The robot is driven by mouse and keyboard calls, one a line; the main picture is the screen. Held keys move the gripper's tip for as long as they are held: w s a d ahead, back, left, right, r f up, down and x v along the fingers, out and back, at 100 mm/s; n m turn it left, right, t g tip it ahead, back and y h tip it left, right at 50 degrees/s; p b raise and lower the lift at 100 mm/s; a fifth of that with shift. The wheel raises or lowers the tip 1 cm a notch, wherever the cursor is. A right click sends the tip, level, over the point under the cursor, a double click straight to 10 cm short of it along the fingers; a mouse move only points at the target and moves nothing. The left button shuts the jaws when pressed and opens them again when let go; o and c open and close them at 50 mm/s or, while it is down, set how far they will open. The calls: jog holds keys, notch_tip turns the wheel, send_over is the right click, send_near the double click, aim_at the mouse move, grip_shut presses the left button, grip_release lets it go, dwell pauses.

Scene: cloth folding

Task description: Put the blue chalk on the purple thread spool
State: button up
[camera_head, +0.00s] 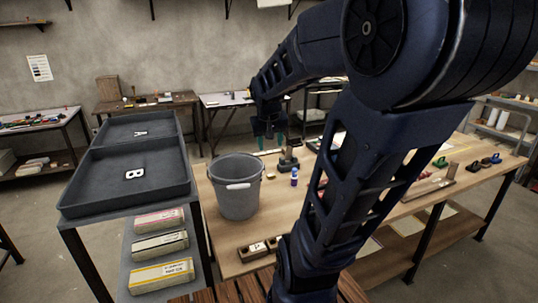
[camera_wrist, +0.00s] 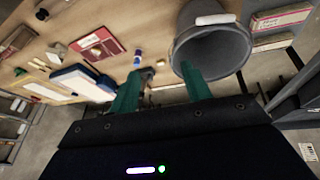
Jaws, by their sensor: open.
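A small blue-purple cylinder with a pale end (camera_head: 294,178) stands on the wooden table right of the grey bucket; it also shows in the wrist view (camera_wrist: 137,58). It may be the purple thread spool, but it is too small to be sure. I cannot make out the blue chalk in either view. My gripper (camera_head: 271,143) is raised above the far edge of the table, behind the bucket. Its two green fingers are spread apart with nothing between them, as the wrist view shows (camera_wrist: 160,73).
The grey bucket (camera_head: 237,190) stands at the table's left end.

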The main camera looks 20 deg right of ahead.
jog(key=s+a+r+n+y, duration=0.1)
jog(key=s+a, duration=0.3)
jog(key=s, duration=0.6)
jog(key=shift+s+a+n+t+y, duration=0.2)
jog(key=shift+a+n+t+y, duration=0.15)
jog(key=shift+y, duration=0.25)
dwell(0.4)
